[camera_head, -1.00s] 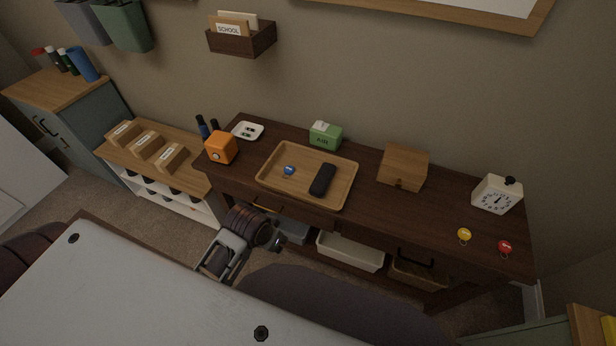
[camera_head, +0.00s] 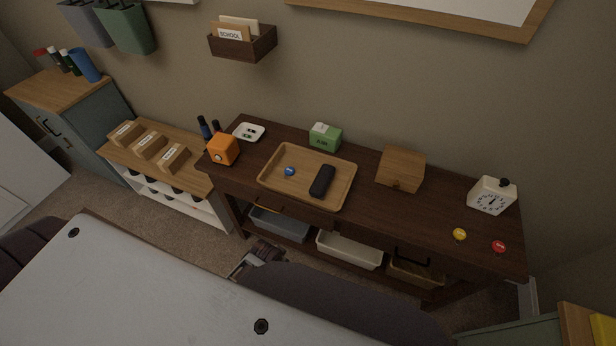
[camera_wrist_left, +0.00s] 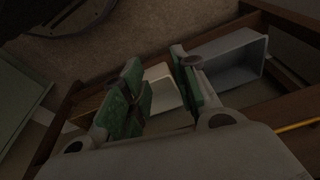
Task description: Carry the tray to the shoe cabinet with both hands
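The tray (camera_head: 340,199) is a light wooden rectangle with raised rims, lying flat on the dark wooden table (camera_head: 432,225) in the head view. A blue round item (camera_head: 290,171) and a dark oblong case (camera_head: 322,182) lie in it. In the left wrist view my left gripper (camera_wrist_left: 157,60) has its green-padded fingers apart with nothing between them, near the bins under the table. In the head view only a piece of my arm shows, low in front of the table, away from the tray. My right gripper is not in view.
A low shelf unit (camera_head: 207,208) with labelled boxes stands left of the table, beside a blue-grey cabinet (camera_head: 88,128). Bins (camera_head: 349,250) sit underneath.

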